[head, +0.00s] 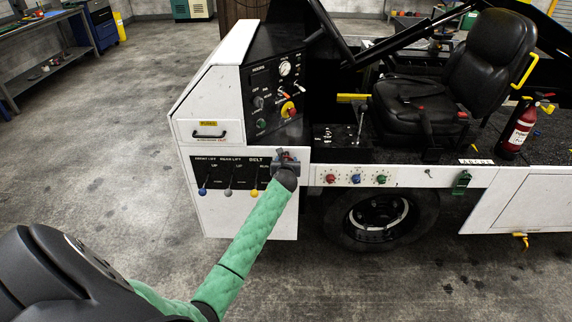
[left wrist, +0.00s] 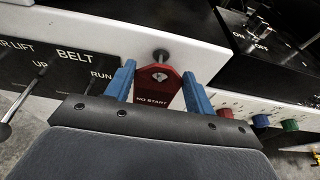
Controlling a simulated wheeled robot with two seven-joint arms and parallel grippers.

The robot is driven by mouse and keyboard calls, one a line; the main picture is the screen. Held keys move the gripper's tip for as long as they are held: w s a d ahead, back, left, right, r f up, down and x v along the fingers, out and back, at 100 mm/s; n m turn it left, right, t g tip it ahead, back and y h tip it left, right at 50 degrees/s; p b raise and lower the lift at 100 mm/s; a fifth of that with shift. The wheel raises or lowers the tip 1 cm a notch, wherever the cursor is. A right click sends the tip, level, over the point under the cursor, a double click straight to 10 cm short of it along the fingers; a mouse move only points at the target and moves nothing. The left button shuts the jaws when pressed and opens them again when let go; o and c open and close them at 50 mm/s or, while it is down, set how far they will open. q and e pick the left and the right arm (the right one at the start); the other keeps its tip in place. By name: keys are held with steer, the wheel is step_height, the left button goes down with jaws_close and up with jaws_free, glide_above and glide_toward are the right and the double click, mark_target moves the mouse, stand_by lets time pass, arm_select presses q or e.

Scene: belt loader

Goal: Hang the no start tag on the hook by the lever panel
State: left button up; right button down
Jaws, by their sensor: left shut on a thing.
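The red no start tag (left wrist: 157,90) is between the blue fingers of my left gripper (left wrist: 159,88), upright and facing the wrist camera. My left gripper is shut on it. The metal hook (left wrist: 160,55) sticks out of the white panel just above the tag's top, in line with the tag's hole. I cannot tell whether its tip is in the hole. In the head view my left gripper (head: 286,158) is at the right end of the lever panel (head: 232,160) and mostly hides the tag and hook. My right gripper is not in view.
Blue, grey and yellow-tipped levers (head: 228,191) stick out left of my gripper. A black gauge panel (head: 276,88) rises above. To the right are colored knobs (head: 356,179), the black seat (head: 440,95) and the front wheel (head: 381,216). The floor at left is clear.

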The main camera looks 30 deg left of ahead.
arm_select(q)
steer(key=shift+w+a+f, duration=0.1)
steer(key=shift+w+a, duration=0.2)
steer(key=shift+w, duration=0.15)
steer(key=shift+w+a+f, duration=0.1)
steer(key=shift+w, duration=0.05)
steer(key=shift+w+a+f, duration=0.15)
steer(key=shift+w, duration=0.05)
steer(key=shift+w+f, duration=0.1)
steer(key=shift+f, duration=0.05)
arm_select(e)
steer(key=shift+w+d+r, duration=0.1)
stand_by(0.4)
